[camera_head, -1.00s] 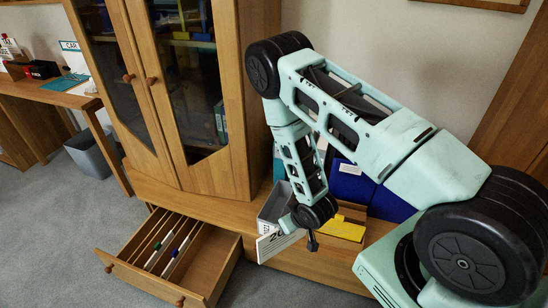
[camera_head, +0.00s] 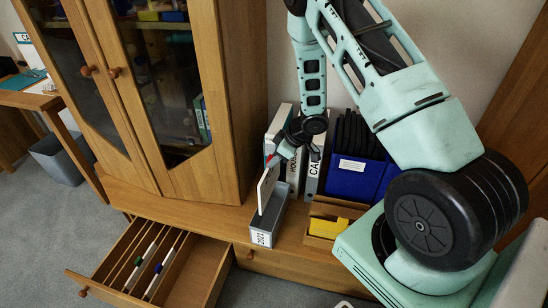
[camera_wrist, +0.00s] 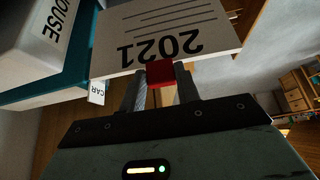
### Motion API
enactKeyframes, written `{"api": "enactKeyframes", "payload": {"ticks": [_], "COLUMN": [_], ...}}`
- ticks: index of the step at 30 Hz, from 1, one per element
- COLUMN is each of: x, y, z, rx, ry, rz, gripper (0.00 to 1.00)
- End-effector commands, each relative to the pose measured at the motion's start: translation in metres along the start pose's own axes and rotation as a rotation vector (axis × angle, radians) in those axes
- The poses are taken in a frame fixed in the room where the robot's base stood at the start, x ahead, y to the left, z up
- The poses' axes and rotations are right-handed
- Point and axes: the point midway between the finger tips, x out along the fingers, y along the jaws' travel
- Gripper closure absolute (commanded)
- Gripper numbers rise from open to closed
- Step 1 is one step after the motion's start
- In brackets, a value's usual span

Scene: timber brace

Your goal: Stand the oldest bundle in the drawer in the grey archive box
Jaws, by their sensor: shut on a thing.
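My gripper (camera_head: 272,160) is shut on a white bundle (camera_head: 266,186) by its red clip (camera_wrist: 160,73). In the wrist view the bundle (camera_wrist: 180,35) reads 2021, upside down. In the head view it hangs upright, edge towards me, over the narrow grey archive box (camera_head: 268,220). Its lower end is at the box's opening; I cannot tell whether it touches the bottom. The box has a white label on its front end. The open drawer (camera_head: 203,280) at lower left holds several bundles (camera_head: 148,262) between wooden dividers, with green and blue clips showing.
White binders (camera_head: 278,125) stand just behind the box. A blue box (camera_head: 352,180) with dark files and a wooden tray (camera_head: 322,212) with a yellow thing are to its right. A glass-door cabinet (camera_head: 160,90) rises close on the left. A grey bin (camera_head: 58,160) stands on the floor.

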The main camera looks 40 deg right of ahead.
Motion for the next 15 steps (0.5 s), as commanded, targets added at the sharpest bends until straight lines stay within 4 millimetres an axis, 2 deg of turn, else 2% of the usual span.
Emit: {"api": "enactKeyframes", "payload": {"ticks": [10,15], "x": [-0.005,0.013], "y": [0.0,-0.001], "z": [0.001,0.012], "rx": [0.003,0.001], "ry": [0.0,-0.001], "rz": [-0.001,-0.002], "gripper": [1.0,1.0]}}
